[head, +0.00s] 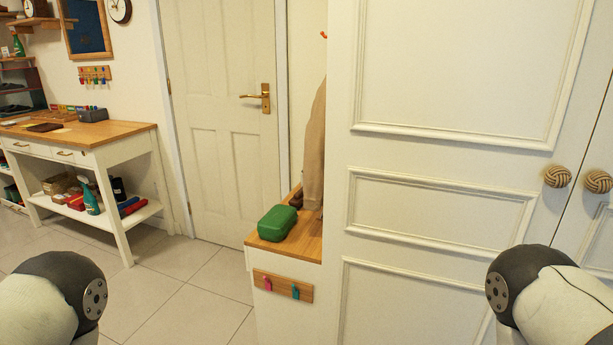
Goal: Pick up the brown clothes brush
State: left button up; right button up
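I cannot make out the brown clothes brush for certain. A small dark brown item (44,127) lies flat on the wooden top of the white side table (110,133) at the left; it is too small to identify. Another dark brown shape (297,199) is on the wooden bench top (290,248), behind a green box and partly hidden by the hanging coat and the cupboard edge. Both of my grippers are out of view; only parts of my arms show at the lower left and lower right corners.
A green box (277,222) sits on the bench, below a tan coat (315,150). A closed cream door (225,120) stands between table and bench. A tall white cupboard (430,190) fills the right. Tiled floor (175,285) is clear between table and bench.

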aim_at(296, 201)
jog(key=i+j, duration=0.35)
jog(key=i+j+z, duration=0.1)
jog(key=i+j, duration=0.2)
jog(key=j, duration=0.2)
jog(key=i+j+z, duration=0.1)
jog(key=i+j, duration=0.25)
jog(key=j, duration=0.15)
jog(key=i+j, duration=0.3)
jog(key=j, duration=0.15)
